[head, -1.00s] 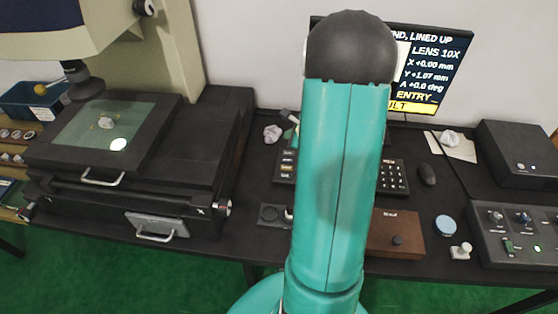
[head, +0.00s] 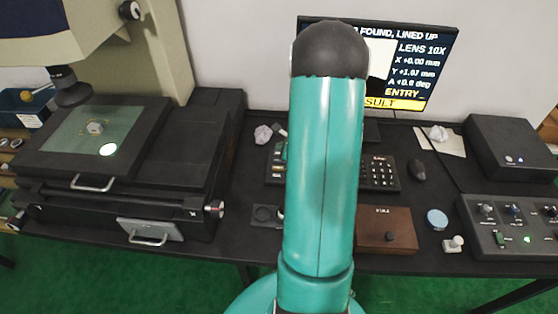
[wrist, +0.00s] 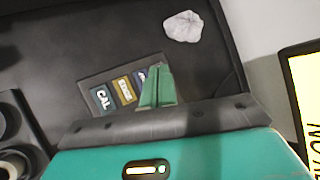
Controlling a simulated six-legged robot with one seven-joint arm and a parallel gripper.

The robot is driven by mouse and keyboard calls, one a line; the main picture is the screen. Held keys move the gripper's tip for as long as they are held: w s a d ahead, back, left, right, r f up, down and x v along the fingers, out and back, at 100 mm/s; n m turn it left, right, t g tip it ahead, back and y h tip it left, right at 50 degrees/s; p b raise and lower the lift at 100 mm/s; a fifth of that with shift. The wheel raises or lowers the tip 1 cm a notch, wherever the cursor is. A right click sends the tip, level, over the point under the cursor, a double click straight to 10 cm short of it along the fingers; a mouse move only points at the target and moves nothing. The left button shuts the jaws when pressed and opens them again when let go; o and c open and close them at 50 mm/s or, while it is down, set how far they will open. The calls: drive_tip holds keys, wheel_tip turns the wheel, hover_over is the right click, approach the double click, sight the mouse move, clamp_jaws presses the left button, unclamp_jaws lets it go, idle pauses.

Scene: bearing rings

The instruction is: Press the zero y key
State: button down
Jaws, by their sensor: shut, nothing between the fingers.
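The black keypad (head: 378,173) lies on the bench below the screen, its middle hidden by my arm. Its left end shows labelled keys in the wrist view, a CAL key (wrist: 102,99) and an EDGE key (wrist: 124,91). A third key beside them is partly covered by my gripper (wrist: 158,82). The gripper's green fingers are shut and empty, over the keypad's labelled end; contact cannot be told. I cannot make out the zero y key. The screen (head: 440,60) reads X +0.00 mm, Y +1.07 mm.
A mouse (head: 418,170), a brown box (head: 388,230) and a control box (head: 510,222) are to the right. The measuring machine's stage (head: 60,145) fills the left.

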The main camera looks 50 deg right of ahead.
sight(281, 162)
drive_tip(key=shift+f, duration=1.9)
idle(0.5)
drive_tip(key=shift+f, duration=0.4)
drive_tip(key=shift+f, duration=0.3)
idle(0.7)
drive_tip(key=shift+r, duration=0.75)
drive_tip(key=shift+r, duration=2.5)
